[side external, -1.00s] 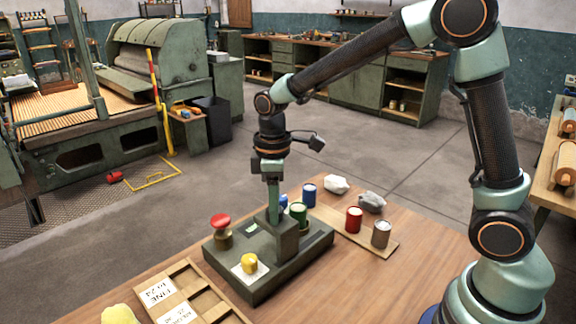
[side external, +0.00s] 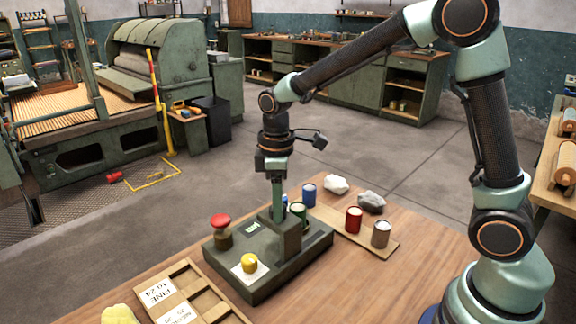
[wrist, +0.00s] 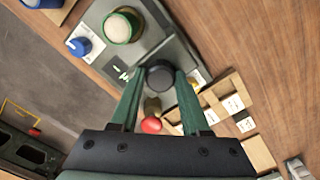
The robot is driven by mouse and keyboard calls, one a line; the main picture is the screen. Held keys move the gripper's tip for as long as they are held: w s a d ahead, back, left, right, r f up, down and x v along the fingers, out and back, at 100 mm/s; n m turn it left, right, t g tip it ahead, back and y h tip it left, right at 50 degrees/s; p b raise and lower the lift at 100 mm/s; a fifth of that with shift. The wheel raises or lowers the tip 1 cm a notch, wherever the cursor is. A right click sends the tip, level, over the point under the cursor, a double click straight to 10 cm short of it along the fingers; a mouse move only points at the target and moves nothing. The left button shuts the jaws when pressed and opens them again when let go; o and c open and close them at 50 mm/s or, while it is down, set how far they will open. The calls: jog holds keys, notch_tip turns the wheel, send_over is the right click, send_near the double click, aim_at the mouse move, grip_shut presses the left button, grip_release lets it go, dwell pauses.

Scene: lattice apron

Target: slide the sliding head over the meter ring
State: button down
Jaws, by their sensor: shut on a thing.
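The sliding head, a dark green block (side external: 290,241), stands on the right part of a dark green meter base (side external: 225,268). My gripper (side external: 279,212) points straight down and is shut on its top. In the wrist view, both green fingers (wrist: 160,76) flank a dark round knob (wrist: 160,80). A small marked panel (side external: 252,228) lies on the base left of the head. A yellow knob (side external: 249,262) stands on a white square at the base's front. I cannot make out which mark is the meter ring; the head or my fingers may hide it.
A red-topped knob (side external: 221,222) stands at the base's left. A labelled wooden tray (side external: 186,286) lies front left. Bare table lies front right.

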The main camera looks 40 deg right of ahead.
jog(key=d, duration=0.8)
jog(key=shift+r, duration=0.1)
jog(key=shift+c, duration=1.8)
grip_release()
notch_tip(320, 180, up, 12)
jog(key=s+a+f+m+t, duration=0.1)
jog(key=s+a+m+t, duration=0.1)
jog(key=s+m+t, duration=0.3)
jog(key=s+m, duration=0.4)
jog(key=s, duration=0.2)
jog(key=shift+s+f+t, duration=0.25)
jog(key=shift+s+t, duration=0.05)
jog(key=shift+s, duration=0.1)
